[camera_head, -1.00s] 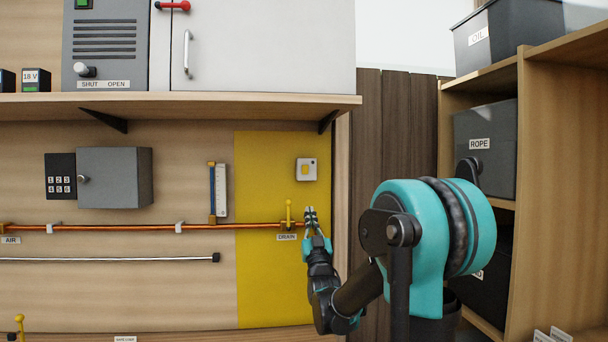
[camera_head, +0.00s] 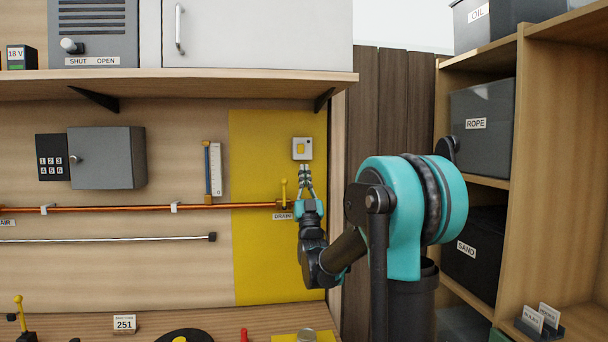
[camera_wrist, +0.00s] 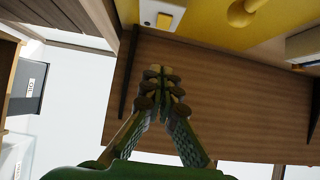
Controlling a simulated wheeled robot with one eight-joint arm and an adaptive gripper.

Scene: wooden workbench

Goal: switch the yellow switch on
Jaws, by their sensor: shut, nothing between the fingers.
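The yellow switch (camera_head: 301,148) is a small yellow rocker in a white square plate on the yellow wall panel (camera_head: 265,260). It also shows at the top of the wrist view (camera_wrist: 164,20). My gripper (camera_head: 305,169) points up with its fingers together and empty, just below the switch plate in the head view. In the wrist view the fingertips (camera_wrist: 161,76) meet, with a visible gap in the picture between them and the switch. I cannot tell whether the rocker is on or off.
The yellow drain valve handle (camera_head: 284,188) on the copper pipe (camera_head: 110,208) is close to the left of my gripper. A wooden shelf (camera_head: 200,84) juts out above the switch. A shelving unit (camera_head: 560,150) with dark bins stands at the right.

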